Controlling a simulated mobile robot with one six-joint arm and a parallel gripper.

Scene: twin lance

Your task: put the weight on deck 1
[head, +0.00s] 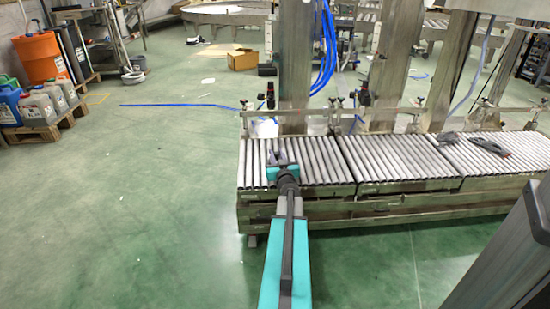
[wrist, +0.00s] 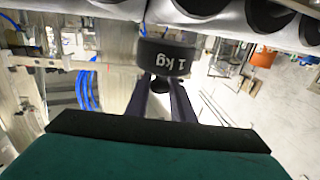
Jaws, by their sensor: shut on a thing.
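The black weight marked "1 kg" (wrist: 166,60) shows in the wrist view, its lettering upside down in the picture. My gripper (wrist: 161,88) has its two fingers shut on the weight's small knob. In the head view my gripper (head: 281,160) is over the left section of the roller conveyor (head: 325,160), near its left end. I cannot make out the weight clearly there. Rollers (wrist: 262,14) fill the top edge of the wrist view, close to the weight's base. I cannot tell whether they touch. No deck number is readable.
A middle (head: 395,160) and a right roller section (head: 480,160) continue the conveyor. A grey object (head: 450,138) and a dark tool-like object (head: 490,146) lie on the right one. Metal columns (head: 295,70) and hanging blue hoses (head: 326,50) stand behind. The green floor at left is mostly open.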

